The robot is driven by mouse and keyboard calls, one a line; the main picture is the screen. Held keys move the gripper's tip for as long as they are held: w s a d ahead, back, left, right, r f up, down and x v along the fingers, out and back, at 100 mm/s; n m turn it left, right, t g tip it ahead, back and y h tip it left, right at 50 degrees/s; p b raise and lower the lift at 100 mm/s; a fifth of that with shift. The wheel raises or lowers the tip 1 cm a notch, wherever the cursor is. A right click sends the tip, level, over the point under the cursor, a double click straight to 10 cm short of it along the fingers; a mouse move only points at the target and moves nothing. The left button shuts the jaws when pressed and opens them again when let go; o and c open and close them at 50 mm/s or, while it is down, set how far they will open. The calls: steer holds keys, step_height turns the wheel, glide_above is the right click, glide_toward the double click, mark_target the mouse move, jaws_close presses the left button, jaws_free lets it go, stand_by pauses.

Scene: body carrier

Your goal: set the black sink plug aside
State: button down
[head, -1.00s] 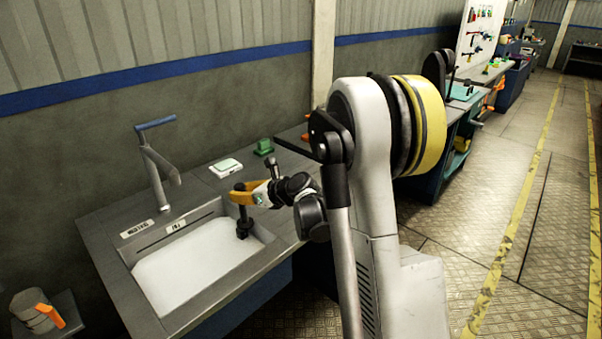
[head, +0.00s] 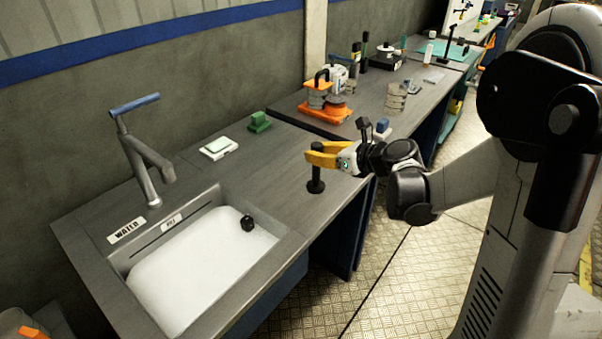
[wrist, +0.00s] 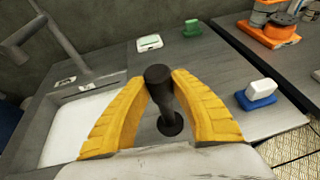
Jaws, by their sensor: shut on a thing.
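The black sink plug (head: 316,178) is an upright post with a wider round foot, over the grey counter to the right of the sink. My gripper (head: 318,155) has its yellow fingers shut on the plug's upper part. In the wrist view the plug (wrist: 163,95) stands between the two fingers of my gripper (wrist: 160,80), with its foot below against the counter top. I cannot tell whether the foot touches the counter. The sink (head: 215,262) holds white foam, and a small black piece (head: 247,224) shows in it near the right wall.
A blue-handled tap (head: 145,150) stands behind the sink. A white-and-green block (head: 219,147) and a green item (head: 259,122) lie along the counter's back. A blue-and-white block (wrist: 258,94) is right of the plug. Orange equipment (head: 325,110) stands farther along. Counter around the plug is clear.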

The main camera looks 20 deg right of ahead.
steer(key=w+a+f+b, duration=0.2)
steer(key=a+f+b, duration=0.1)
steer(key=f, duration=0.3)
steer(key=shift+a+f, duration=0.35)
steer(key=shift+a, duration=0.1)
steer(key=shift+b, duration=0.3)
steer(key=shift+f, duration=0.25)
steer(key=c, duration=1.2)
jaws_free()
steer(key=shift+r, duration=0.1)
